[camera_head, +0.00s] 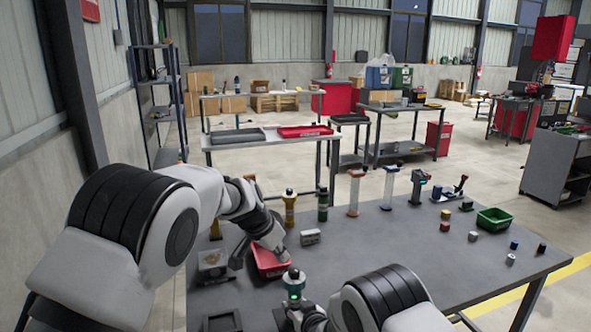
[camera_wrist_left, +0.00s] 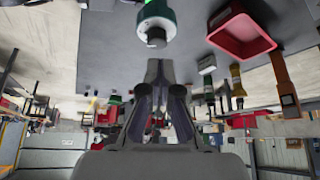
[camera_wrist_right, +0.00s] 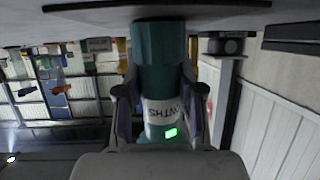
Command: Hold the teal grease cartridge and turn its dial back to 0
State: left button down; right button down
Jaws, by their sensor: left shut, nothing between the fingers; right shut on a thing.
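The teal grease cartridge (camera_head: 294,287) stands upright near the front of the grey table. Its white top carries a dark dial (camera_head: 293,273). In the right wrist view the cartridge (camera_wrist_right: 155,60) sits between the fingers of my right gripper (camera_wrist_right: 161,105), which is shut on it. My left gripper (camera_head: 281,257) is shut and empty, just above and behind the cartridge. In the left wrist view the dial (camera_wrist_left: 156,38) lies just beyond the fingertips of my left gripper (camera_wrist_left: 159,66), apart from them. The dial's setting is too small to read.
A red bin (camera_head: 272,264) stands close behind the cartridge. A grey box (camera_head: 310,237), a yellow bottle (camera_head: 290,208) and a dark green bottle (camera_head: 323,206) stand farther back. A green bin (camera_head: 494,219) and several small caps are at the right. The table's middle is clear.

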aim_at(287, 279)
pick_arm(q)
jog(key=shift+g, duration=0.3)
jog(key=shift+s+d+f, duration=0.1)
jog(key=shift+d+f, duration=0.15)
jog(key=shift+f, duration=0.75)
jog(key=shift+s+d+f, duration=0.15)
jog(key=shift+d+f, duration=0.1)
jog(key=shift+f, duration=0.7)
jog(key=shift+s+d+f, duration=0.1)
jog(key=shift+d+f, duration=0.15)
jog(key=shift+f, duration=0.75)
jog(key=shift+w+d, duration=0.1)
jog(key=shift+w, duration=0.35)
jog(key=shift+w+a, duration=0.15)
jog(key=shift+a, duration=0.1)
jog(key=shift+w+a+f, duration=0.15)
jog(key=shift+w+a, duration=0.25)
jog(key=shift+a+f, duration=0.1)
